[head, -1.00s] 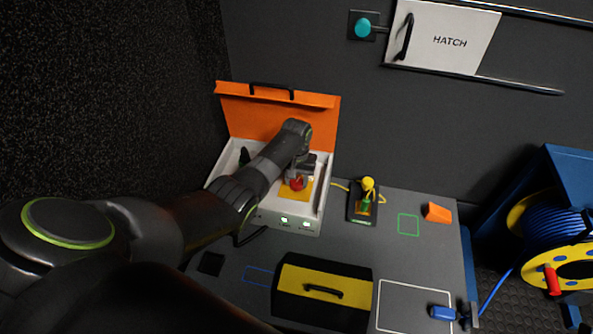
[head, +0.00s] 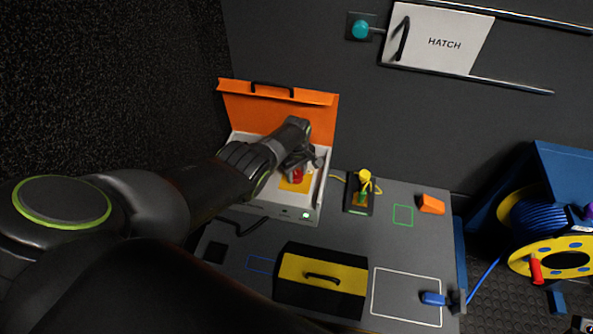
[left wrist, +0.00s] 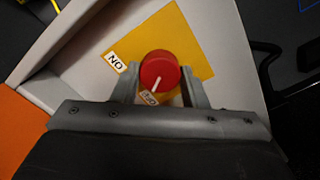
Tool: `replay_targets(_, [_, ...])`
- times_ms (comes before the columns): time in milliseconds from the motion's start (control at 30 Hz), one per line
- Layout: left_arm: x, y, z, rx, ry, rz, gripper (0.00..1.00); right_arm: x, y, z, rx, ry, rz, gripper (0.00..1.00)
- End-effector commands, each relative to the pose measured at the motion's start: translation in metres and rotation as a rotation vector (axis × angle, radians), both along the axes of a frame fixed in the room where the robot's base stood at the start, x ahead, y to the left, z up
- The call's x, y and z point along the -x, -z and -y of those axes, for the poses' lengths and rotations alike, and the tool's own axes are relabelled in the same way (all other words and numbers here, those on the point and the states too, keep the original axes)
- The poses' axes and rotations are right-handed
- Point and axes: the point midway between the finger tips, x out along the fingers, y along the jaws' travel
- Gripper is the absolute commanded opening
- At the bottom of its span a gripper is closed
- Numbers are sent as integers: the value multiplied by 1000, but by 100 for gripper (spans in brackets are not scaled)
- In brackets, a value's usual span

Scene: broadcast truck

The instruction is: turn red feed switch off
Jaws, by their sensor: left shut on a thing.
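The red feed switch (left wrist: 159,72) is a round red knob on a yellow panel (left wrist: 185,45), inside a white box (head: 322,187) with a raised orange lid (head: 255,112). My left gripper (left wrist: 160,92) is shut on the red knob, one finger at each side; it also shows over the box in the head view (head: 297,170). The knob's white line points down toward a small label (left wrist: 148,98) that is partly covered and hard to read. An ON label (left wrist: 115,63) sits to the upper left. My right gripper is not in view.
One green light (head: 305,215) glows on the box front. A black pad with a yellow plug (head: 364,176) stands right of the box. A black and yellow case (head: 320,285), an orange wedge (head: 431,204) and a blue plug (head: 432,298) are on the table. A cable reel (head: 550,240) stands right.

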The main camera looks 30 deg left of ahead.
Motion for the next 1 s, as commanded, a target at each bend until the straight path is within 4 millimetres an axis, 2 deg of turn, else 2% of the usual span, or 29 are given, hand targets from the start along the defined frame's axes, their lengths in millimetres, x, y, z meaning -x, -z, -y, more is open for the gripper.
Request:
replay_targets(333, [-1, -1, -1, -2, -133, 3, 16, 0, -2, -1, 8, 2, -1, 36])
replay_targets(867, [-1, -1, -1, -2, -154, 3, 16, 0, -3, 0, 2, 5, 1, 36])
replay_targets(900, [-1, -1, -1, -2, -155, 3, 43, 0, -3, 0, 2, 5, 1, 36])
replay_targets(1000, [-1, -1, -1, -2, -154, 3, 56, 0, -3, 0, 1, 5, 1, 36])
